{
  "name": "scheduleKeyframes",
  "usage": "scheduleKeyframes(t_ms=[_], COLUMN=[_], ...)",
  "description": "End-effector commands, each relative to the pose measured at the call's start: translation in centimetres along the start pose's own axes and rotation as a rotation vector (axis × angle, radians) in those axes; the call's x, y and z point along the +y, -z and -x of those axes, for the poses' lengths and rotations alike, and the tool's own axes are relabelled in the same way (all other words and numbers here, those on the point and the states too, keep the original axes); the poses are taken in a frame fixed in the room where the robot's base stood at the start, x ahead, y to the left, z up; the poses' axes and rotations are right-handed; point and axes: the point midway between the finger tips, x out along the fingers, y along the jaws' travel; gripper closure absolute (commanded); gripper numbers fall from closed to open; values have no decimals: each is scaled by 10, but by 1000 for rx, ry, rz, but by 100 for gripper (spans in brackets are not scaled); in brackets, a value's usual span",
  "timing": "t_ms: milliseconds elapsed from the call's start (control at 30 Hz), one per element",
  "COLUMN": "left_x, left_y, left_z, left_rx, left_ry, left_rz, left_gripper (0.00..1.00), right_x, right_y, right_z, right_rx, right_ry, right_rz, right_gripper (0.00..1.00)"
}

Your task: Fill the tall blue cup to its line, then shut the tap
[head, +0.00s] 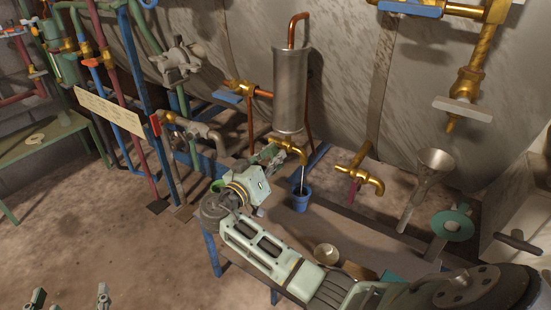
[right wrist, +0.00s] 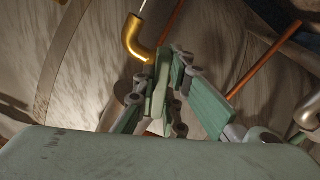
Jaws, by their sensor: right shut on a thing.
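The blue cup (head: 301,199) stands under the brass spout (head: 290,145) below the grey metal cylinder. A thin stream runs from the spout into the cup. The liquid level and fill line cannot be made out. My right gripper (head: 273,153) is shut at the tap just left of the spout.
A second brass tap (head: 358,178) is right of the cup. A metal funnel (head: 428,172) and a small pale bowl (head: 326,254) stand further right and nearer. The grey cylinder (head: 290,92) and copper pipes rise behind. The floor at left is clear.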

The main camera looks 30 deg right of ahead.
Motion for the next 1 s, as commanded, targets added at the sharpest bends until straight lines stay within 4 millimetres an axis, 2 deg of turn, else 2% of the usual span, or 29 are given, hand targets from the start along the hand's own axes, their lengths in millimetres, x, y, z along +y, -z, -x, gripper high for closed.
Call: scheduleKeyframes(t_ms=[267,400,600,800,1000], left_x=[8,12,16,18,18], left_y=[59,90,127,144,147], left_z=[3,14,39,54,56], left_rx=[309,478,699,810,822], left_ry=[-18,-28,-38,-43,-44], left_rz=[6,12,22,27,27], left_gripper=[35,35,35,35,35], right_x=[-2,-2,-2,-1,-1], right_y=[-3,-3,-3,-2,-1], right_z=[1,1,1,1,1], right_rx=[-3,-2,-2,-2,-2], right_ry=[1,1,2,2,1], right_rz=[-53,-82,-121,-139,-140], right_gripper=[100,100,100,100,100])
